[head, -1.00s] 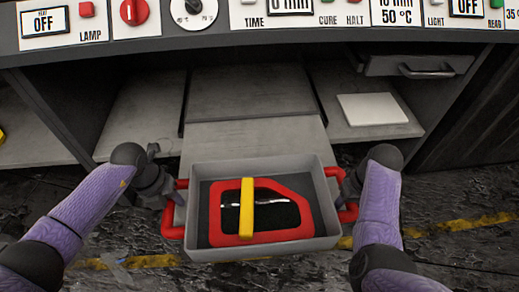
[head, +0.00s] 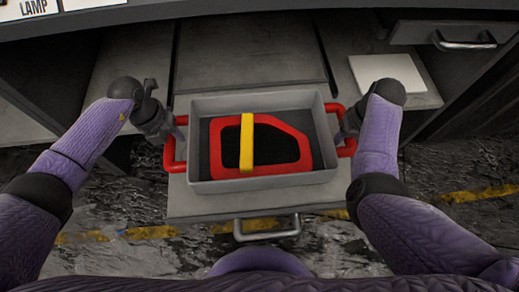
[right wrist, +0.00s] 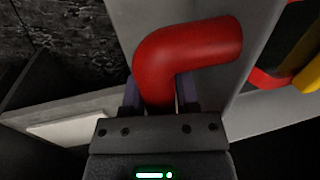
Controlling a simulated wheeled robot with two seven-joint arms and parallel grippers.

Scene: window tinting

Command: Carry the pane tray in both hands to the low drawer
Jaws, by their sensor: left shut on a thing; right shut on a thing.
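The grey pane tray (head: 262,187) is over the pulled-out low drawer (head: 190,206), roughly level; whether it touches the drawer cannot be told. In it lies a dark pane (head: 230,147) in a red frame (head: 293,155) with a yellow bar (head: 247,140) across it. My left gripper (head: 175,136) is shut on the tray's left red handle (head: 170,160). My right gripper (head: 343,136) is shut on the right red handle (head: 347,148); in the right wrist view this handle (right wrist: 190,50) rises from between the fingers.
The drawer's metal pull (head: 267,230) is at its near edge. A pale flat block (head: 388,72) lies on the shelf at right. A shut upper drawer with a metal handle (head: 464,40) is at far right. A yellow line (head: 480,194) crosses the dark floor.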

